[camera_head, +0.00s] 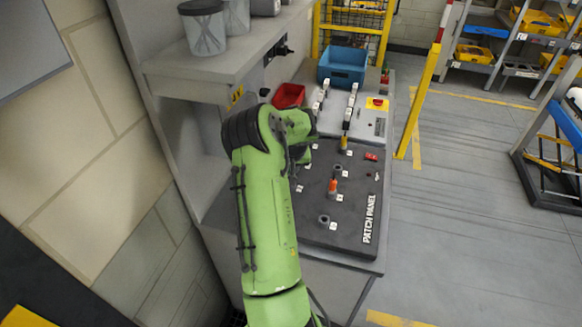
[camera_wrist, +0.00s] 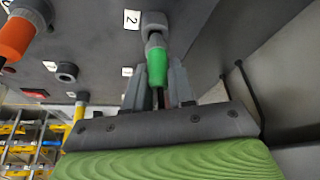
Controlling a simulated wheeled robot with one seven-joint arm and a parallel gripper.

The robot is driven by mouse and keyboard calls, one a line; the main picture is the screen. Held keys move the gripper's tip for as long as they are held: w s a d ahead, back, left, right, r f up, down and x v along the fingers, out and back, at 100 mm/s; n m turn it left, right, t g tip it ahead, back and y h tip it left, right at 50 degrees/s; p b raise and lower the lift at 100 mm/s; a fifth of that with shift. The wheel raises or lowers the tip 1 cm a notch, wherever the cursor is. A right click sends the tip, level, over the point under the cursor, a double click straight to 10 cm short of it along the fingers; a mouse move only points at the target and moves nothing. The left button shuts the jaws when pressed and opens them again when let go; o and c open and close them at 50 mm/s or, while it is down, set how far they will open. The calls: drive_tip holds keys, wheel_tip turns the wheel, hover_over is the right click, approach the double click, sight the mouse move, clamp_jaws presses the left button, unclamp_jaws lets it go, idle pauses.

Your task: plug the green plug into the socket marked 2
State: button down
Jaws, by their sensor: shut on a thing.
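The green plug (camera_wrist: 155,58) shows in the wrist view, with a grey collar at its far end. My gripper (camera_wrist: 158,78) is shut on it, one grey finger to each side. The grey socket (camera_wrist: 153,20) is straight ahead of the plug, next to the white label 2 (camera_wrist: 131,19). The plug's grey end is in line with the socket and meets it in the picture. I cannot tell how deep it sits. In the head view my green arm hides the gripper, the green plug and this socket.
The dark patch panel (camera_head: 349,236) holds other numbered sockets, an orange plug (camera_head: 333,187) and a yellow plug (camera_head: 344,143). An orange plug (camera_wrist: 15,38) and an empty socket (camera_wrist: 67,72) show in the wrist view. A shelf (camera_head: 215,70) with containers stands left of the panel.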

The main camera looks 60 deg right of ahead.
drive_tip(key=shift+f+b, duration=1)
drive_tip(key=shift+f, duration=0.1)
drive_tip(key=c, duration=0.9)
unclamp_jaws()
drive_tip(key=shift+o, duration=0.2)
drive_tip(key=shift+r, duration=0.15)
drive_tip(key=v, duration=1.5)
drive_tip(key=shift+r, duration=0.3)
drive_tip(key=shift+s+a, duration=0.1)
